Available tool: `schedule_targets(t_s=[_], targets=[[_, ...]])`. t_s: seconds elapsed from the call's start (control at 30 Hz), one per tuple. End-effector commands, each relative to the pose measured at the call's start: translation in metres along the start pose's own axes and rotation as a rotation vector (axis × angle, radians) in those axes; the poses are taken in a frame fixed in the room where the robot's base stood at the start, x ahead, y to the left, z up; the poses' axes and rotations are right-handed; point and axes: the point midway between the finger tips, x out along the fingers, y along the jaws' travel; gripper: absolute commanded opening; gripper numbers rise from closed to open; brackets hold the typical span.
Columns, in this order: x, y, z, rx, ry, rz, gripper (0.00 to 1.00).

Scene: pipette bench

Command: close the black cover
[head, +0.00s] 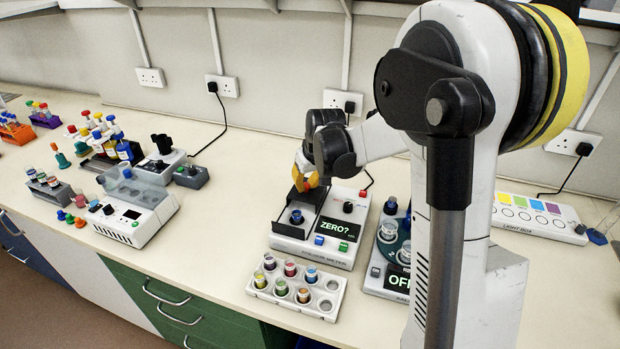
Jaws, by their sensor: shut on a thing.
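The black cover (333,203) belongs to the white instrument (320,254) whose display reads "ZERO?". The cover stands open at the back of the instrument's dark bay, and a blue-topped vial (296,216) shows uncovered in that bay. My gripper (304,182) is at the cover's back left, with its orange fingertips pointing down. It is shut on the black cover's upper edge. My dark gripper body hides part of the grip, so the exact contact cannot be seen.
A white rack (296,298) with several coloured vials stands in front of the instrument. A device reading "OFF" (398,279) stands close on its right. A light box (538,217) is farther right. Bench to the instrument's left (215,220) is clear.

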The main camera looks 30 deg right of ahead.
Motion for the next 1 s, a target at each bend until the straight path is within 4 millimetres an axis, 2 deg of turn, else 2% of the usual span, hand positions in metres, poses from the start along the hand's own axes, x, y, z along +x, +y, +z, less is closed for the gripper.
schedule_targets(t_s=[0.1,0.3,0.43,0.73,0.77,0.83,0.87,1.0], targets=[[-0.01,-0.026,0.023,-0.005,-0.001,-0.003,0.0],[-0.022,-0.058,0.053,-0.004,-0.001,-0.002,0.0],[-0.025,-0.066,0.061,-0.002,-0.001,-0.002,0.0],[-0.025,-0.067,0.063,-0.001,-0.004,-0.003,0.0],[-0.025,-0.067,0.063,-0.001,-0.004,-0.003,0.2],[-0.025,-0.067,0.063,-0.001,-0.003,-0.003,0.42],[-0.025,-0.067,0.063,-0.001,-0.003,-0.003,0.45],[-0.025,-0.067,0.062,-0.001,-0.002,-0.002,0.45]])
